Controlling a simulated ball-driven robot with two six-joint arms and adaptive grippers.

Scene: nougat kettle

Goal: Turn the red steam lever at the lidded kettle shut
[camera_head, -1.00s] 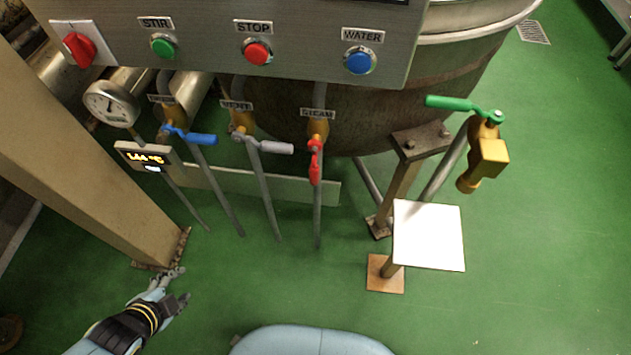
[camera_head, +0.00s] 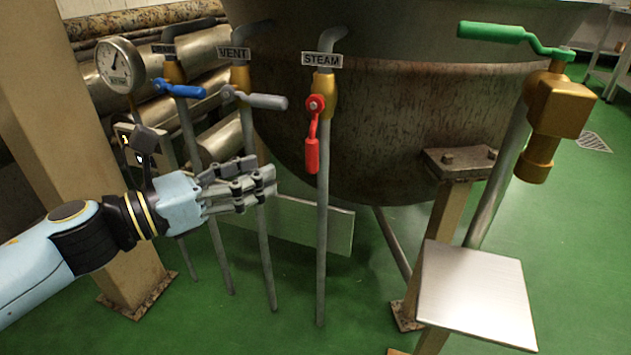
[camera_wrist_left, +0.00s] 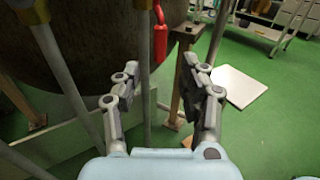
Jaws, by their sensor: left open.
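The red steam lever (camera_head: 312,142) hangs down from a brass valve (camera_head: 323,95) on the pipe under the STEAM label (camera_head: 321,60). Its handle points downward, roughly along the pipe. In the left wrist view the red lever (camera_wrist_left: 160,40) shows at the top, beyond and between the fingers. My left gripper (camera_head: 268,185) is open and empty, to the left of the lever and slightly lower, apart from it. Its open fingers (camera_wrist_left: 162,95) also show in the left wrist view. The kettle (camera_head: 400,115) stands behind the steam pipe; its top is out of view. My right gripper is not in view.
The grey VENT lever (camera_head: 262,101) and a blue lever (camera_head: 180,89) sit on pipes left of the steam pipe. A gauge (camera_head: 119,66) stands at the far left. A green-handled brass valve (camera_head: 553,108) and a square metal plate (camera_head: 477,298) stand to the right.

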